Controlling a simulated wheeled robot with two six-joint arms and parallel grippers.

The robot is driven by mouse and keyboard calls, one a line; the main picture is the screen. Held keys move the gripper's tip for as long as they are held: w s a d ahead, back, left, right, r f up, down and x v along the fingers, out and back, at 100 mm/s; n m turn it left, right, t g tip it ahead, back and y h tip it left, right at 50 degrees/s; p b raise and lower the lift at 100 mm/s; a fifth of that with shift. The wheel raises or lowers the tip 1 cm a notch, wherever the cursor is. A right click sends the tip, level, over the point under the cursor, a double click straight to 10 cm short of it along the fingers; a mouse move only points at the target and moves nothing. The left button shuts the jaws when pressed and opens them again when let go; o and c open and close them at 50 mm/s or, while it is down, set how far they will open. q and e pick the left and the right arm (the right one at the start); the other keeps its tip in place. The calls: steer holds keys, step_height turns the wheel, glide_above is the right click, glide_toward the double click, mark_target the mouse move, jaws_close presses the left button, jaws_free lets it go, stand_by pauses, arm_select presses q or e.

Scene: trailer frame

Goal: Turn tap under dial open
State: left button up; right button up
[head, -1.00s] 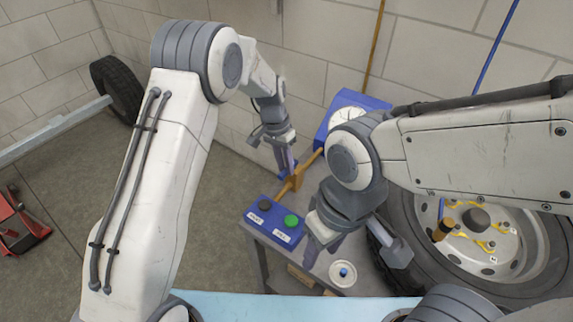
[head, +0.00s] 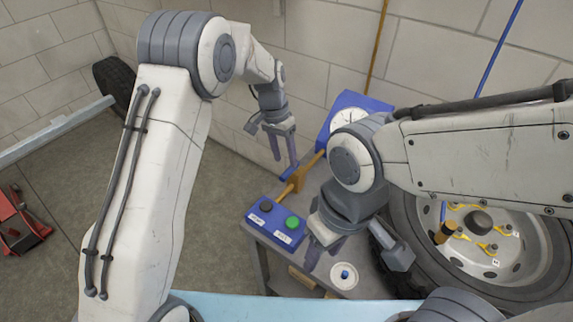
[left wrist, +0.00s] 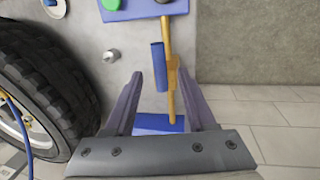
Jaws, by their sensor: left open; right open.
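The dial (head: 347,118) is a white round face on a blue box by the wall. A brass pipe runs from this box toward the button box, with the brass tap (head: 299,180) on it. The tap's blue lever (head: 288,173) lies roughly parallel to the pipe; it also shows in the left wrist view (left wrist: 158,66). My left gripper (head: 283,157) is open and empty above the lever. In the left wrist view the lever appears between the spread fingers (left wrist: 160,80); contact cannot be seen. My right gripper (head: 323,254) is open by the button box.
A blue button box (head: 275,224) with a black and a green button stands on the grey bench. A small white dish (head: 343,276) lies beside it. A large wheel (head: 490,255) stands at the right. The block wall is close behind the dial.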

arm_select(q)
step_height(320, 180, up, 6)
steer(key=a, duration=0.1)
steer(key=shift+w+r, duration=0.2)
steer(key=shift+w, duration=0.15)
steer(key=shift+s, duration=0.1)
